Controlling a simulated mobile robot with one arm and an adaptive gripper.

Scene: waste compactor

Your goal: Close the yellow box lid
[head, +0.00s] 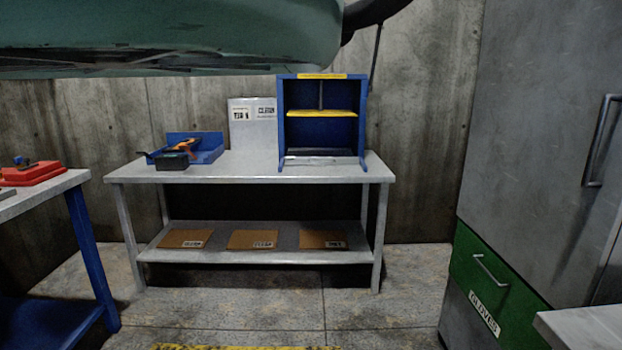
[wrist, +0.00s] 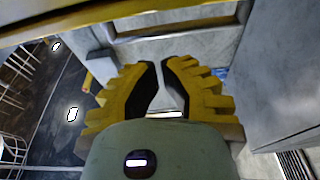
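No yellow box with a lid shows clearly in the head view. A yellow edge (wrist: 110,17) crosses the top of the wrist view, with a grey surface just beyond it. I cannot tell whether it is the box lid. My gripper (wrist: 161,64) has yellow ribbed fingers with dark inner pads. The fingertips are close together with a narrow gap, and nothing shows between them. They point toward the yellow edge and appear apart from it. My gripper is out of the head view, where a large green body hides the top left.
A grey workbench (head: 140,174) holds a blue cabinet (head: 283,125) with a yellow shelf and a blue bin (head: 209,143) with tools. A grey cabinet (head: 545,120) with a green drawer (head: 470,255) stands at right. A blue-legged table (head: 92,260) is at left. The middle floor is clear.

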